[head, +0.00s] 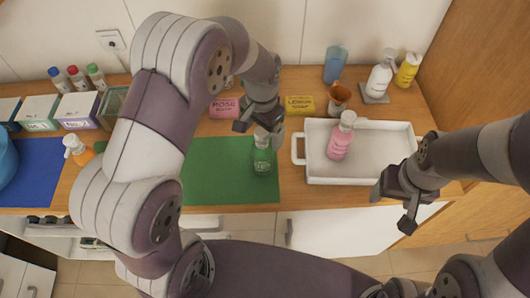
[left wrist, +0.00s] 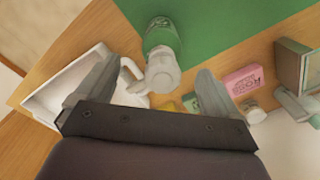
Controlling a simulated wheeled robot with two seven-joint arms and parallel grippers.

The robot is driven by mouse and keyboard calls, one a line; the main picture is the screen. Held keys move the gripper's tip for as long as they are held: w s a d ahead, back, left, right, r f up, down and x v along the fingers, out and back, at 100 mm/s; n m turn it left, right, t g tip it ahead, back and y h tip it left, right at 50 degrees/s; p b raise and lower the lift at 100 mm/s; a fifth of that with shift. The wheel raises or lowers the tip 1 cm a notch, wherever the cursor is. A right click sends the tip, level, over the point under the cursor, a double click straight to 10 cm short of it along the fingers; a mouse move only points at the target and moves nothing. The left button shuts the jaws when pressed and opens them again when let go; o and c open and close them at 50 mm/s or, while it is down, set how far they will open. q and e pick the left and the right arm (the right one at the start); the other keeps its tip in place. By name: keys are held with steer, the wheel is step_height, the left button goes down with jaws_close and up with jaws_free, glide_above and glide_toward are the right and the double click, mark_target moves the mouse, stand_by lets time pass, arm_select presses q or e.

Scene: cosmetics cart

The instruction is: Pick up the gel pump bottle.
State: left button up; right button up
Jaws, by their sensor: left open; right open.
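A green translucent pump bottle with a pale pump head (head: 262,160) stands upright at the right side of the green mat (head: 212,172); I take it as the gel pump bottle, its label being unreadable. My left gripper (head: 257,128) is open just above and behind it in the head view. In the left wrist view the bottle (left wrist: 160,42) shows between and beyond the open fingers of the left gripper (left wrist: 156,82), its pump head nearest. I see no contact. My right gripper (head: 393,208) is open and empty at the front right edge of the white tray.
A pink pump bottle (head: 341,137) lies or leans in the white tray (head: 395,170), right of the green bottle. Pink (head: 224,107) and yellow (head: 299,104) boxes sit behind the mat. A brown cup (head: 339,97) and other bottles stand at the back right. The mat's left part is clear.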

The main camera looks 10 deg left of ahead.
mark_target(262, 143)
arm_select(q)
steer(key=f, duration=0.1)
steer(key=f+p, duration=0.2)
steer(key=shift+a+f, duration=0.25)
steer(key=shift+a, duration=0.05)
steer(key=shift+w+d+f, duration=0.1)
steer(key=shift+d+f, duration=0.1)
steer(key=shift+f, duration=0.95)
steer(key=shift+w+f, duration=0.1)
steer(key=shift+f, duration=0.05)
steer(key=shift+a, duration=0.1)
steer(key=c, duration=1.7)
steer(key=shift+c, duration=0.2)
